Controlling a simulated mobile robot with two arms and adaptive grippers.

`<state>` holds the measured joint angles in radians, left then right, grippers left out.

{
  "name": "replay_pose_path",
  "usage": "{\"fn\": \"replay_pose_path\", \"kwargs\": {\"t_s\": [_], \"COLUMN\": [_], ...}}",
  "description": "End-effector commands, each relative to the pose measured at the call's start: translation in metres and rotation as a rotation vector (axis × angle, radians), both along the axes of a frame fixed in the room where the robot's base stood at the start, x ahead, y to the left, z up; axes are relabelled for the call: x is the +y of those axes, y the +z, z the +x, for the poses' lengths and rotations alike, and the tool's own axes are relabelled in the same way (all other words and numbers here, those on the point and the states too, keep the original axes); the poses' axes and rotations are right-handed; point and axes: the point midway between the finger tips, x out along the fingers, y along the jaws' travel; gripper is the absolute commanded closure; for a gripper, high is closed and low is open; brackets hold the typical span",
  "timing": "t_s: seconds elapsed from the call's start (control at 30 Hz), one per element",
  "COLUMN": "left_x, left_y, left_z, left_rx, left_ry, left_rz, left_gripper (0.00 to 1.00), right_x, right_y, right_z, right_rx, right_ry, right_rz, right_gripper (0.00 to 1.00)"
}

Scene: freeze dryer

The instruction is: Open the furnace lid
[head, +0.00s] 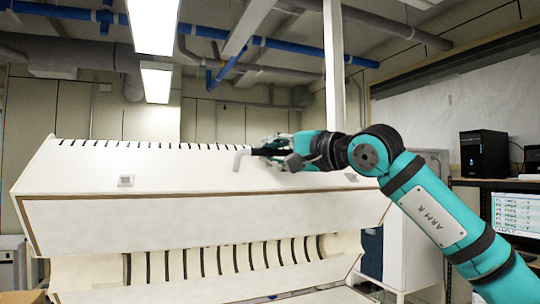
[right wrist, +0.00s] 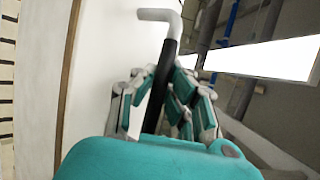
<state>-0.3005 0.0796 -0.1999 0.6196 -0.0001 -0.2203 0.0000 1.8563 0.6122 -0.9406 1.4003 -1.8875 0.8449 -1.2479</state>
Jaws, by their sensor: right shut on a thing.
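The white furnace lid (head: 85,212) is a long angled panel with dark slots along its top edge. A gap shows below the lid, with curved black ribs of the furnace interior (head: 225,260) visible in it. A black handle with a bent grey end (head: 240,157) lies along the upper front of the lid. My right gripper (head: 278,156) is shut around the black part of this handle. In the right wrist view, the handle (right wrist: 164,65) runs between the fingers of my right gripper (right wrist: 163,95). Where the handle joins the lid is hidden. My left gripper is out of view.
A white cabinet (head: 408,250) stands right of the furnace. Further right are a shelf with a black computer case (head: 484,154) and a monitor (head: 515,214). A white vertical post (head: 334,65) rises behind the furnace. Pipes and lamps hang from the ceiling above.

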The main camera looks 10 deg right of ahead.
Motion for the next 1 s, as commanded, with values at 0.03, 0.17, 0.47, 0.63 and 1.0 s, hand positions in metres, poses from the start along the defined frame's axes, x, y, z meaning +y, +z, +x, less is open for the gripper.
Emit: {"fn": "replay_pose_path", "kwargs": {"t_s": [0.03, 0.17, 0.47, 0.63, 1.0], "left_x": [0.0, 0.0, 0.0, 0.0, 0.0], "left_y": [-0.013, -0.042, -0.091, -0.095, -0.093], "left_z": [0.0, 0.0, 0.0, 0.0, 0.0], "left_rx": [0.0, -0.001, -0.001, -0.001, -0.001], "left_ry": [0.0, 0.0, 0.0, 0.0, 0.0], "left_rz": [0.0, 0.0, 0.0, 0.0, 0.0], "left_gripper": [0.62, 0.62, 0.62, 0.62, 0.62], "right_x": [0.0, -0.003, -0.009, -0.01, -0.01], "right_y": [-0.011, -0.026, -0.043, -0.042, -0.039], "right_z": [-0.003, -0.017, -0.049, -0.054, -0.054], "right_rx": [-0.005, -0.041, -0.123, -0.138, -0.139], "right_ry": [0.0, -0.001, -0.001, -0.003, -0.003], "right_rz": [-0.006, 0.0, 0.015, 0.017, 0.019], "right_gripper": [1.0, 1.0, 1.0, 1.0, 0.83]}}
